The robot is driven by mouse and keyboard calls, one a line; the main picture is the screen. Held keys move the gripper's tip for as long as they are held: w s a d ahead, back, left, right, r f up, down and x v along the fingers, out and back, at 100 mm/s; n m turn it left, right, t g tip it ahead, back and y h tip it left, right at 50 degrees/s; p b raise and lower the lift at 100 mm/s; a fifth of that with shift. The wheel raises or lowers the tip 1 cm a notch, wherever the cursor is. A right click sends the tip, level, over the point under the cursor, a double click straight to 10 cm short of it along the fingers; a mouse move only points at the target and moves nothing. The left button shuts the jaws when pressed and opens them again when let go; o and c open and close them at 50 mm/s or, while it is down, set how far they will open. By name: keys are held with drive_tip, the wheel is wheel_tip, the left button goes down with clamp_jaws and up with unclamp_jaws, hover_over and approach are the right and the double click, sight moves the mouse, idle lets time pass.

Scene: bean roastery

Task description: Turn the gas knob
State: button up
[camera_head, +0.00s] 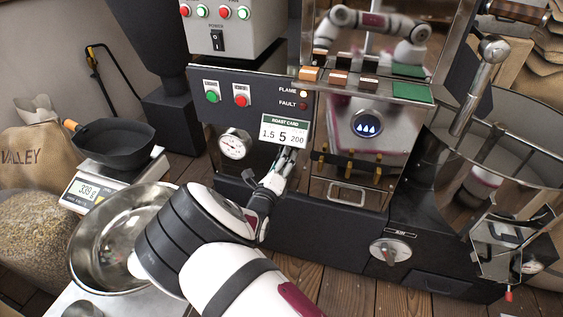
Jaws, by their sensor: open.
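My gripper (287,160) is open, its fingers reaching to the roaster's dark front panel just below the roast card (284,132). No knob labelled gas shows clearly; my gripper and wrist cover part of the panel there, and I cannot tell whether the fingers touch or surround anything. A round white gauge (233,146) sits on the panel left of the gripper. The card reads 1.5, 5, 200. The flame lamp (303,94) glows pale; the fault lamp (303,106) looks dark red. A grey knob labelled AIR (389,251) is at lower right, apart from my gripper.
A green button (212,97) and red button (241,101) are above the gauge. A steel bowl (84,250) stands at left, near my arm. Behind it, a black pan (112,143) sits on a scale (82,191). A round cooling bin (520,180) is at right.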

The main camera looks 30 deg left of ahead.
drive_tip(key=shift+s, duration=0.1)
drive_tip(key=v, duration=1.1)
drive_tip(key=shift+s, duration=0.4)
drive_tip(key=shift+f, duration=0.1)
